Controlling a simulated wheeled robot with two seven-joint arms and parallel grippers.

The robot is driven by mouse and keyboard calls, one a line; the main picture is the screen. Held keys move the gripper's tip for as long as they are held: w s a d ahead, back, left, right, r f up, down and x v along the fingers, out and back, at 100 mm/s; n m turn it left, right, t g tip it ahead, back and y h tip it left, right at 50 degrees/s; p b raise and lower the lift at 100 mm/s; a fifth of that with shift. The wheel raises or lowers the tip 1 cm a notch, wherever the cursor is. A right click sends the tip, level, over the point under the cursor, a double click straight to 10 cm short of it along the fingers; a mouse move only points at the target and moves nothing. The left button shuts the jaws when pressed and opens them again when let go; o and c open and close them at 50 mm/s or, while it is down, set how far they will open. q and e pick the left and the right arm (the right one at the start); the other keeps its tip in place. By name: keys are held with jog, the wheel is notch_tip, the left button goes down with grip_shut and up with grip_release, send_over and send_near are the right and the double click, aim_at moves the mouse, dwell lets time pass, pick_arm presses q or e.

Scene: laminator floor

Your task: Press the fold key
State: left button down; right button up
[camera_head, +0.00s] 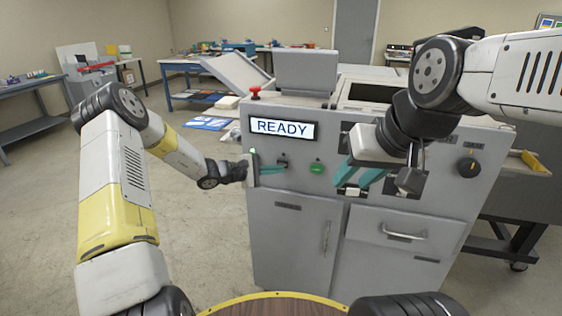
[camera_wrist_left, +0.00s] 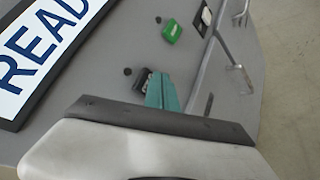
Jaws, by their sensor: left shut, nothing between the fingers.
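The grey machine (camera_head: 290,230) has a row of controls below its display. A dark key (camera_head: 283,158), a green key (camera_head: 317,167) and a white key (camera_head: 352,192) show on the front; their labels are too small to read, so I cannot tell which is the fold key. My left gripper (camera_head: 283,169) is shut and empty, its teal fingertips close to the dark key. In the left wrist view the fingertips (camera_wrist_left: 161,88) are beside the dark key (camera_wrist_left: 141,80); contact is unclear. My right gripper (camera_head: 354,180) has its teal fingers apart, in front of the panel near the white key.
The display (camera_head: 282,128) reads READY. A red knob (camera_head: 255,92) stands on top of the machine, and a black dial (camera_head: 468,166) is at the right. A drawer handle (camera_head: 404,232) sticks out below.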

pick_arm(q)
jog(key=shift+w, duration=0.1)
dwell(0.4)
jog(key=shift+w+d, duration=0.15)
jog(key=shift+w, duration=0.15)
jog(key=shift+w+d, duration=0.1)
jog(key=shift+w, duration=0.2)
dwell(0.5)
jog(key=shift+s, duration=0.15)
jog(key=shift+s+a, duration=0.25)
jog(key=shift+s, duration=0.3)
jog(key=s+a, duration=0.1)
jog(key=s, duration=0.4)
jog(key=shift+s+a, duration=0.4)
